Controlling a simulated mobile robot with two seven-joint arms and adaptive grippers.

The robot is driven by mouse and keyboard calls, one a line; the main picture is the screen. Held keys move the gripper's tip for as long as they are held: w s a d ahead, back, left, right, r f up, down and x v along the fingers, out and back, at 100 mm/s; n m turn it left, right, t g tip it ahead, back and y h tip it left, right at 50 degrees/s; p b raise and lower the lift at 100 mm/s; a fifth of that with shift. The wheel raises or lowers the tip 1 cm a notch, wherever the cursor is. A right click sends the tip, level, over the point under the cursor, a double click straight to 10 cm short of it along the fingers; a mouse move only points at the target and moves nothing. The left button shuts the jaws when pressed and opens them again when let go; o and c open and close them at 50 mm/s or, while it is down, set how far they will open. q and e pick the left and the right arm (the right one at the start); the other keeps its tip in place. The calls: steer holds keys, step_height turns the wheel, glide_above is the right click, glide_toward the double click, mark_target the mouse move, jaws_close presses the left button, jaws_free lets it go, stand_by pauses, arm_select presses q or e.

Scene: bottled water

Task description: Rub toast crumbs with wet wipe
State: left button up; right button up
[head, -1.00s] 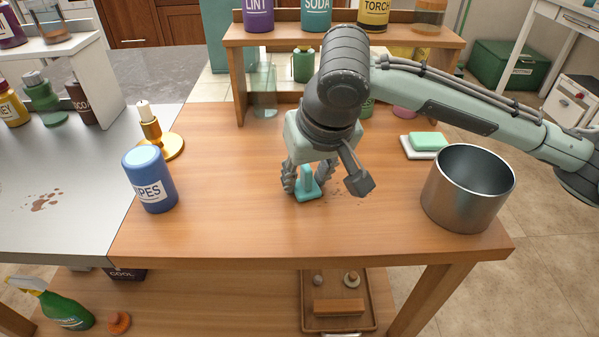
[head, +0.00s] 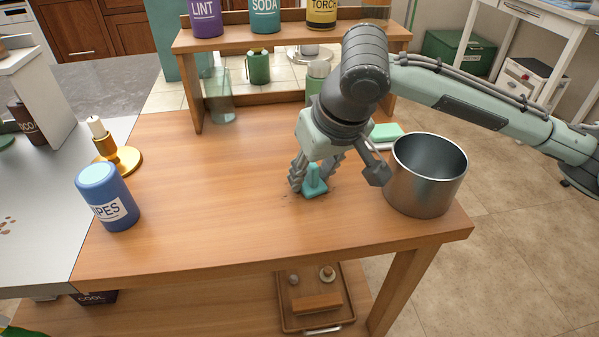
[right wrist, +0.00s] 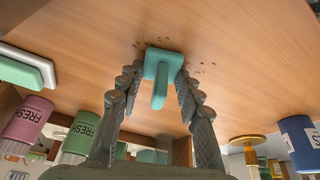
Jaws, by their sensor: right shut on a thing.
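My right gripper (head: 312,182) is shut on the upright grip of a teal wipe (head: 315,187), whose flat base is down on the wooden table. In the right wrist view the wipe (right wrist: 160,72) sits between the two fingertips. Small brown crumbs (right wrist: 200,67) lie on the wood close around it; in the head view a few specks (head: 284,194) show just left of it. The gripper and wipe may hide others. A blue wipes canister (head: 107,200) stands at the table's left. My left gripper is not in view.
A steel pot (head: 425,180) stands close to the right of my gripper. A green sponge on a white dish (head: 386,132) lies behind it. A brass candle holder (head: 122,160) stands at the left, and a raised shelf (head: 280,38) at the back. The table's middle left is clear.

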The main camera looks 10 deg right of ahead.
mark_target(335, 186)
steer(key=shift+d, duration=1.95)
steer(key=shift+s+f, duration=0.1)
steer(key=shift+s, duration=0.45)
steer(key=shift+s+a, duration=0.1)
steer(key=shift+a, duration=5.95)
steer(key=shift+w+d, duration=0.1)
steer(key=shift+w, duration=0.1)
steer(key=shift+d+f, duration=0.1)
steer(key=shift+d, duration=0.45)
steer(key=shift+d+f, duration=0.15)
steer(key=shift+d, duration=2.5)
steer(key=shift+d+f, duration=0.1)
steer(key=shift+d, duration=2.55)
steer(key=shift+s+d, duration=0.1)
steer(key=shift+d, duration=0.2)
